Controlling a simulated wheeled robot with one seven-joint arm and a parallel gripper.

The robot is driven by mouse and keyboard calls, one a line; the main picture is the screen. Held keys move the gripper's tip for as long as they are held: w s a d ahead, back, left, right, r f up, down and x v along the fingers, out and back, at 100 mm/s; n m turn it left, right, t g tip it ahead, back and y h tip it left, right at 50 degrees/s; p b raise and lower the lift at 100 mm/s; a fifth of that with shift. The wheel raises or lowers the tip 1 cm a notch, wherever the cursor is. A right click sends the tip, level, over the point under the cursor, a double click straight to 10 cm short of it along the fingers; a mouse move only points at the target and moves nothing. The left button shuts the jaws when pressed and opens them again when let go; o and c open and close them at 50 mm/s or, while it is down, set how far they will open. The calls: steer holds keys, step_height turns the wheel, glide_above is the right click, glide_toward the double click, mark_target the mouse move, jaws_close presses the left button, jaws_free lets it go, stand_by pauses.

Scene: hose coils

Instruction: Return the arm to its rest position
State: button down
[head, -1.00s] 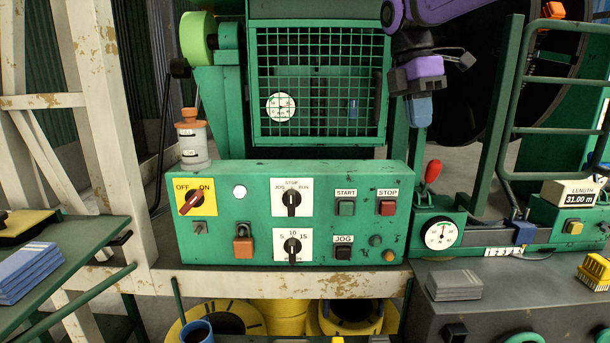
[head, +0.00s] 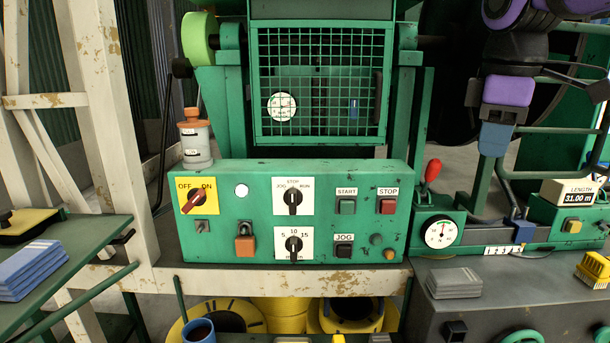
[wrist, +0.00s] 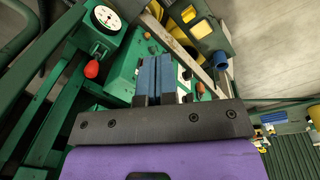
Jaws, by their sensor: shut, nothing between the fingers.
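My gripper (head: 494,148) hangs at the upper right in the head view, below its purple wrist housing. Its blue fingers point down and are clear of the control panel's right end. In the wrist view the two blue fingers (wrist: 157,72) lie side by side, shut, with nothing between them. The green control panel (head: 325,232) stands in the middle of the head view, apart from my gripper. Parts of the upper arm are cut off by the head view's top edge.
A green tubular rail (head: 570,131) and a length display (head: 568,193) are near my gripper at the right. A round gauge (head: 440,234) and a red knob (head: 432,170) stand beside the panel. A mesh guard (head: 320,60) is behind the panel.

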steer(key=s+d+f+m+t, duration=0.3)
steer(key=s+f+m, duration=0.5)
steer(key=s+m, duration=0.3)
steer(key=shift+s+d+f+t, duration=0.2)
steer(key=shift+s+f+t, duration=0.3)
steer(key=shift+s, duration=0.75)
steer(key=shift+r, duration=0.1)
stand_by(0.4)
